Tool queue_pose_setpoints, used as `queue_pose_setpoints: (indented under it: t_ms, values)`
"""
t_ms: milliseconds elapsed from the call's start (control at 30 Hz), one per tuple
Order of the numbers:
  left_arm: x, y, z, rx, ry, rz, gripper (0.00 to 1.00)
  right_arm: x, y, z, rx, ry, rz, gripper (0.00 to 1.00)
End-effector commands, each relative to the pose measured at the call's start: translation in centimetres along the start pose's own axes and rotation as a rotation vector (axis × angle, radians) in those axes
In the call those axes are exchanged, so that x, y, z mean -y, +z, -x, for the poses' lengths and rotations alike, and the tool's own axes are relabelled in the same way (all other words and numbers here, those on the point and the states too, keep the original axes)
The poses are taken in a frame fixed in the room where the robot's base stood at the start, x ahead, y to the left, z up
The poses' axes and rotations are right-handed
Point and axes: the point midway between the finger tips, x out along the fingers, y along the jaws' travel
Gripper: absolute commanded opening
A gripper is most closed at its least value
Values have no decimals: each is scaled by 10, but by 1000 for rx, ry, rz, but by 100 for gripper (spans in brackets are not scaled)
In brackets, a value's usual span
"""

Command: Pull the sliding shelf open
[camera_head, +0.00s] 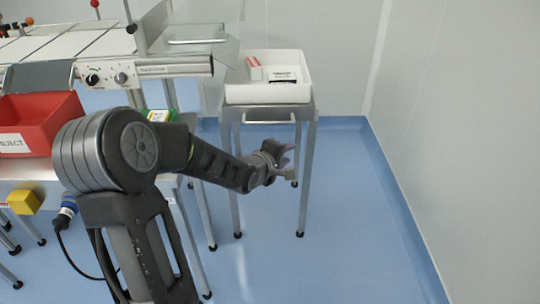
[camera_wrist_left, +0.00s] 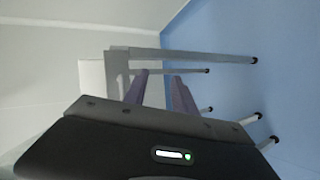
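The sliding shelf (camera_head: 235,113) is a grey metal top on a small legged stand, with a bar handle (camera_head: 268,122) on its front edge. A white tray (camera_head: 268,94) sits on it. My left gripper (camera_head: 288,158) is below and in front of the handle in the head view, apart from it. Its two fingers are spread and empty; they also show in the left wrist view (camera_wrist_left: 161,85), pointing at the stand. In the wrist view the stand lies on its side, and the handle cannot be made out clearly. My right gripper is not in view.
A machine with a conveyor and control knobs (camera_head: 105,79) stands left of the stand. A red bin (camera_head: 40,124) is at the far left. A white wall (camera_head: 470,110) bounds the right side. Blue floor (camera_head: 340,240) is clear in front of the stand.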

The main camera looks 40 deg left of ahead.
Motion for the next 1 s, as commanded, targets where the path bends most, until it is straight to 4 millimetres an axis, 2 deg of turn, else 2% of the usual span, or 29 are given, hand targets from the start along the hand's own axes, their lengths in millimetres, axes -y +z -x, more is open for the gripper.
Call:
queue_pose_setpoints:
  t_ms: [33, 100, 233, 400, 700, 867, 1000]
  values:
    - [8, -22, -5, -43, 57, 42, 32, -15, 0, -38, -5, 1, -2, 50]
    - [-4, -45, 1, -80, 119, 101, 32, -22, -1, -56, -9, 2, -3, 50]
    - [-22, -72, 15, -121, 201, 173, 32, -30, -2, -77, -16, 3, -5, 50]
    - [-34, -84, 24, -137, 241, 209, 32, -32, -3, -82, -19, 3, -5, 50]
    - [-36, -84, 25, -136, 240, 212, 32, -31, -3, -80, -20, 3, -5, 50]
    - [-36, -85, 17, -135, 239, 211, 32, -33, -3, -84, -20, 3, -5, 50]
    - [-38, -88, 0, -135, 239, 213, 32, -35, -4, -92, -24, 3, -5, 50]
